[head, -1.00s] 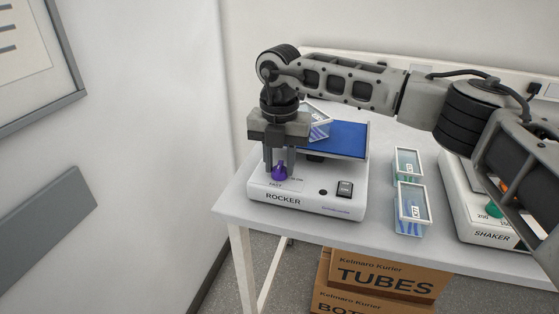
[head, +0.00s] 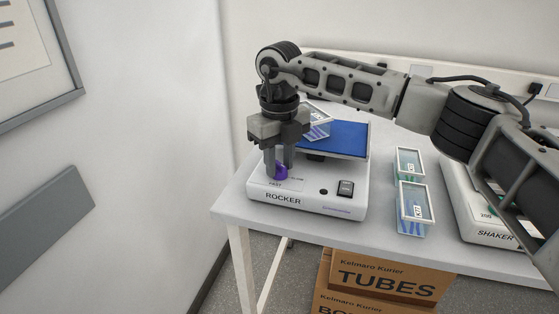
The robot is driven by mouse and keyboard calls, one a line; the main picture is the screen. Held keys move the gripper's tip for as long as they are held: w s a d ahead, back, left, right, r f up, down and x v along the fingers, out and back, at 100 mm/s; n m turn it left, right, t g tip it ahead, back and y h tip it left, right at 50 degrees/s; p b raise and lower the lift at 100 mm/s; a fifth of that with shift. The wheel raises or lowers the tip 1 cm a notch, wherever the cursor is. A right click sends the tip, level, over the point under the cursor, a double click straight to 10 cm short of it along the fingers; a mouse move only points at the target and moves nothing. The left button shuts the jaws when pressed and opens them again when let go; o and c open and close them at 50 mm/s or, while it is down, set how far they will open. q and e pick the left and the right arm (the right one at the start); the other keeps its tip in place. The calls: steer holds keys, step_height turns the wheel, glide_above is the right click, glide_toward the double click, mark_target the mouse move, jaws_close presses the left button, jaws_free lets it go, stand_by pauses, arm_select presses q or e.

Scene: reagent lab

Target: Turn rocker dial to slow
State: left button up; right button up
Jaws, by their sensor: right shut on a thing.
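The rocker (head: 309,198) is a white machine with a blue tilting platform (head: 338,139), standing on the left part of the bench. My right gripper (head: 279,170) points down from above and is shut on the dial, one finger on each side. The fingers hide part of the dial and of the "SLOW" label, so I cannot read the pointer. My left gripper is not in view.
A clear box (head: 316,122) sits on the rocker's platform. Two clear boxes with white rims (head: 416,203) stand right of the rocker. A shaker (head: 490,231) is at the far right, partly behind my arm. Cardboard boxes (head: 385,277) are under the bench (head: 330,226).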

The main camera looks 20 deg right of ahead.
mark_target(280, 164)
steer(key=n, duration=0.3)
steer(key=shift+n, duration=0.3)
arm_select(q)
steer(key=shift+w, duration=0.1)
arm_select(e)
steer(key=shift+n, duration=1.8)
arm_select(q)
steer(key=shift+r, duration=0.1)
arm_select(e)
steer(key=shift+r, duration=0.1)
steer(key=o, duration=1)
steer(key=shift+c, duration=0.2)
arm_select(q)
steer(key=shift+b, duration=0.4)
arm_select(e)
step_height(280, 164, up, 16)
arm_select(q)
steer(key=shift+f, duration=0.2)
